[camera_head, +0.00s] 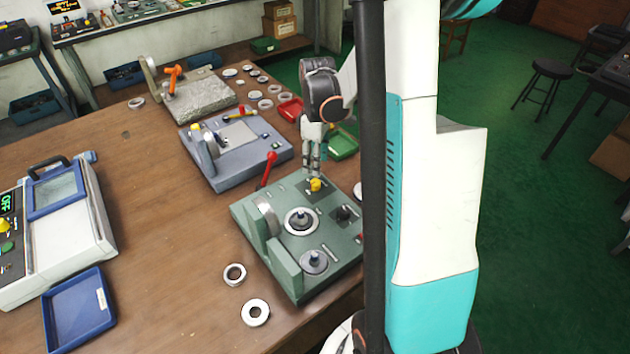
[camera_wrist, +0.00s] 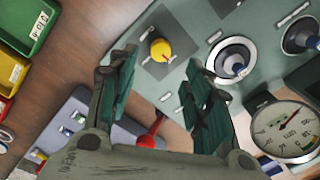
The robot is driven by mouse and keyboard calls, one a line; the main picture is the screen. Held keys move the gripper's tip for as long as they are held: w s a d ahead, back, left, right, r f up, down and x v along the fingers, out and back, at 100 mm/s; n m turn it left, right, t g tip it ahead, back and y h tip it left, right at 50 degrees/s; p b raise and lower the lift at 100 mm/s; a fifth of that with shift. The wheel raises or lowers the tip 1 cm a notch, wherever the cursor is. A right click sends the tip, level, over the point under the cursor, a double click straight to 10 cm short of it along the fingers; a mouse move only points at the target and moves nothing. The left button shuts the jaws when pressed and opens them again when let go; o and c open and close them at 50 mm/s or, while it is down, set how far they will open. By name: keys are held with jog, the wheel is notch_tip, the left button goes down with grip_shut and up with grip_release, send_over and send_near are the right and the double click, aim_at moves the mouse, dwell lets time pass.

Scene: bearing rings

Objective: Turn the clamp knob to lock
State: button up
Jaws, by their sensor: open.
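A green fixture (camera_head: 262,234) on the table carries a yellow knob (camera_head: 315,185) near its far edge and a black knob (camera_head: 344,213) to the right. No readable label tells which is the clamp knob. My gripper (camera_head: 314,168) points down just above the yellow knob. In the wrist view my gripper (camera_wrist: 160,62) is open and empty, its green-padded fingers spread. The yellow knob (camera_wrist: 160,50) shows beyond the fingertips, between their lines, on a dark square plate, with no visible contact. A metal ring (camera_head: 301,220) sits around a post on the fixture.
Two loose rings (camera_head: 255,312) lie in front. A blue-grey fixture (camera_head: 225,172), a red tray (camera_head: 291,108) and a green tray (camera_head: 343,145) stand behind.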

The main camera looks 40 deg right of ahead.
aim_at(316, 182)
notch_tip(316, 182, down, 8)
jog(key=shift+a+r+b, duration=0.15)
jog(key=shift+b, duration=0.95)
jog(key=shift+s, duration=0.1)
jog(key=c, duration=1.1)
